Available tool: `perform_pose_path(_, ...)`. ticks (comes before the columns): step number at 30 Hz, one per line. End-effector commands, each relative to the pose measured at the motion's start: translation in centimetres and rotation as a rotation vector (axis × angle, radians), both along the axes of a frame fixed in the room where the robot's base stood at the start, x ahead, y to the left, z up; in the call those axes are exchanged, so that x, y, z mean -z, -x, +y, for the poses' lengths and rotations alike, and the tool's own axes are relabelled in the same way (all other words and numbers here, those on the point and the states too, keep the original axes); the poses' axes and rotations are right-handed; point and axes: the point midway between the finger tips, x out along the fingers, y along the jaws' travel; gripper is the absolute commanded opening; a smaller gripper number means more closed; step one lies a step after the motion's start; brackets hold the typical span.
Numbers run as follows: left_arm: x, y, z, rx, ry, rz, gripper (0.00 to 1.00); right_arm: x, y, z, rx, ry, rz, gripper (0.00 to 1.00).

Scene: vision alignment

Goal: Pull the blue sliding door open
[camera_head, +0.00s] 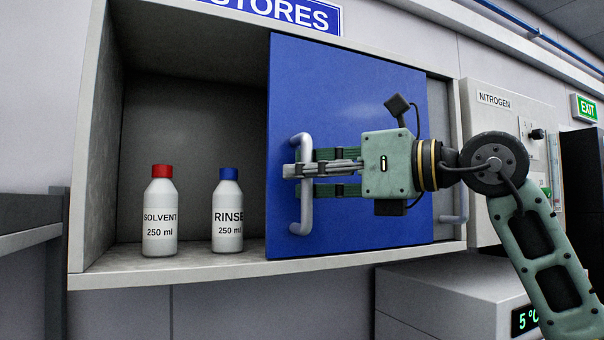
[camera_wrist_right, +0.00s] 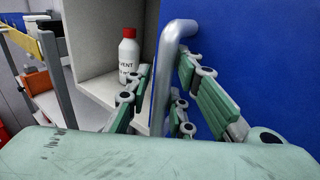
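The blue sliding door (camera_head: 345,95) covers the right part of a wall cabinet; the left part stands uncovered. Its grey vertical bar handle (camera_head: 306,215) is near the door's left edge. My right gripper (camera_head: 291,170) comes from the right, level with the middle of the handle. In the right wrist view, the handle (camera_wrist_right: 163,85) stands between the spread fingers of the gripper (camera_wrist_right: 168,95). Gaps show on both sides of the bar, so the fingers are open around it. The door (camera_wrist_right: 225,50) also fills the right of that view. My left gripper is not in view.
A red-capped SOLVENT bottle (camera_head: 160,215) and a blue-capped RINSE bottle (camera_head: 228,212) stand on the cabinet shelf (camera_head: 180,270), left of the door. A NITROGEN panel (camera_head: 490,120) is farther right.

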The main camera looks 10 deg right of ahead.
Motion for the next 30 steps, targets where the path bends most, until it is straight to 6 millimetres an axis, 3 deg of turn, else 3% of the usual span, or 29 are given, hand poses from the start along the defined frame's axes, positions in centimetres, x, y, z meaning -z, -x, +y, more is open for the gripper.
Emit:
perform_pose_path(9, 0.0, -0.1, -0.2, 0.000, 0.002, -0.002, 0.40, 0.0, 4.2, -5.2, 0.005, 0.000, 0.000, 0.21)
perform_pose_path(15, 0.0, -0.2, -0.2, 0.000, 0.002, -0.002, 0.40, 0.1, 6.3, -7.6, 0.003, 0.001, 0.001, 0.21)
perform_pose_path(30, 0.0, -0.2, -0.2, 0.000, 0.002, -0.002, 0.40, 0.1, 7.1, -8.5, 0.001, 0.002, 0.001, 0.21)
